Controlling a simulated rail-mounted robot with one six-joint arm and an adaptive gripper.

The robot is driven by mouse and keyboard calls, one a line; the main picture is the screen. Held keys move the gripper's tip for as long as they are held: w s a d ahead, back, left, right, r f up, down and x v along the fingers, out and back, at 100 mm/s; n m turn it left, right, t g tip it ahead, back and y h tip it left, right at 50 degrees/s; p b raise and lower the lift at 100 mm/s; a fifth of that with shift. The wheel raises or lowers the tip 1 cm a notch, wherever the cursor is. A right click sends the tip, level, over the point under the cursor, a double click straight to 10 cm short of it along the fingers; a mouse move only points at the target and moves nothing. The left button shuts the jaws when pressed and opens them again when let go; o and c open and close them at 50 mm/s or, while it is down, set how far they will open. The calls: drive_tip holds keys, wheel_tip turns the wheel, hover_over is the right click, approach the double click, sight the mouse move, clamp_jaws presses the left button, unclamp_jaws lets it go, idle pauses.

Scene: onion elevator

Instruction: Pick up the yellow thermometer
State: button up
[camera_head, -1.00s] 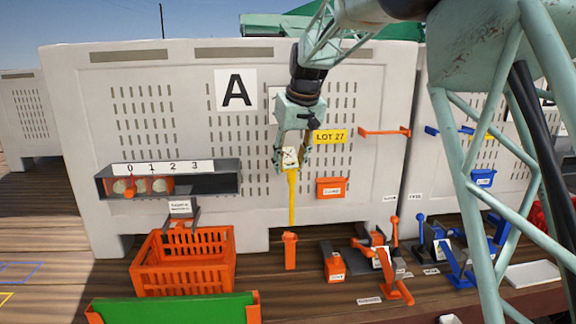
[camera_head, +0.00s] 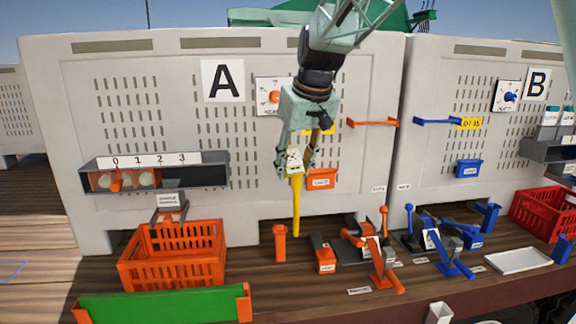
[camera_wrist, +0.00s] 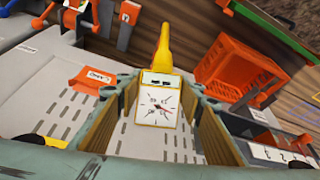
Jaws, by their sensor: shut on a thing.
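The yellow thermometer has a white square dial head and a long yellow probe (camera_head: 297,205) that points down. My gripper (camera_head: 294,160) is shut on the dial head and holds the thermometer in the air in front of panel A. In the wrist view, the thermometer's dial (camera_wrist: 157,106) sits between the two fingers of my gripper (camera_wrist: 152,115), with its yellow stem pointing away from the camera. The probe's lower tip hangs above the wooden bench, near an orange upright holder (camera_head: 280,243).
An orange crate (camera_head: 172,270) stands at the left, behind a green tray (camera_head: 165,308). Orange lever devices (camera_head: 380,262) stand right of the holder. Blue devices, a white tray (camera_head: 518,261) and a red crate (camera_head: 545,215) lie farther right. A shelf (camera_head: 215,170) is mounted on panel A.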

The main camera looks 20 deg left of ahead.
sight(299, 183)
drive_tip(key=shift+s+d, duration=1.6)
drive_tip(key=shift+s, duration=0.2)
drive_tip(key=w+d+f+m+h+b, duration=0.1)
drive_tip(key=d+f+m+b, duration=0.1)
drive_tip(key=d, duration=1.3)
drive_tip(key=w+d+f+m+h+b, duration=0.1)
drive_tip(key=w+d+f+m+b, duration=0.1)
drive_tip(key=d, duration=1.4)
drive_tip(key=w+d+f+m+t+h+b, duration=0.1)
drive_tip(key=d+f+m+b, duration=0.3)
drive_tip(key=d, duration=1.2)
drive_tip(key=b+x, duration=0.1)
drive_tip(key=x, duration=0.2)
drive_tip(key=shift+d, duration=0.25)
drive_tip(key=shift+w, duration=0.1)
